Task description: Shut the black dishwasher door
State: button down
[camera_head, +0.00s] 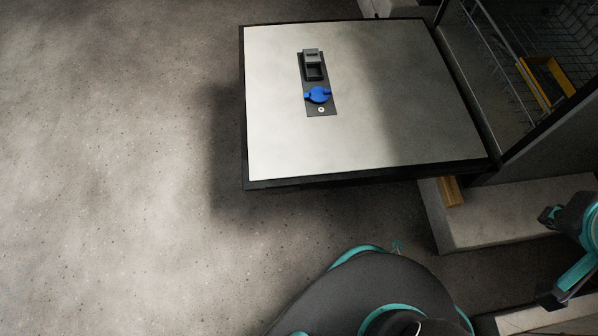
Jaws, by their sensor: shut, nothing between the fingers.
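The black dishwasher door (400,95) is fully open. It lies about flat, with its pale inner panel facing up and a dark edge around it. A grey dispenser with a blue cap sits on the panel. The door's right side meets the opening of the dishwasher (483,75), which stands at the upper right and is cut by the frame. My gripper (549,216) is at the right edge, only partly in view, shut and empty. It is apart from the door, to its lower right.
A wire rack (520,40) with a yellow item (545,80) shows inside the dishwasher. The speckled floor (110,180) to the left is clear.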

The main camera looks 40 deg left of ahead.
aim_at(395, 110)
jog(key=z, duration=0.85)
jog(key=k, duration=1.65)
jog(key=u, duration=0.8)
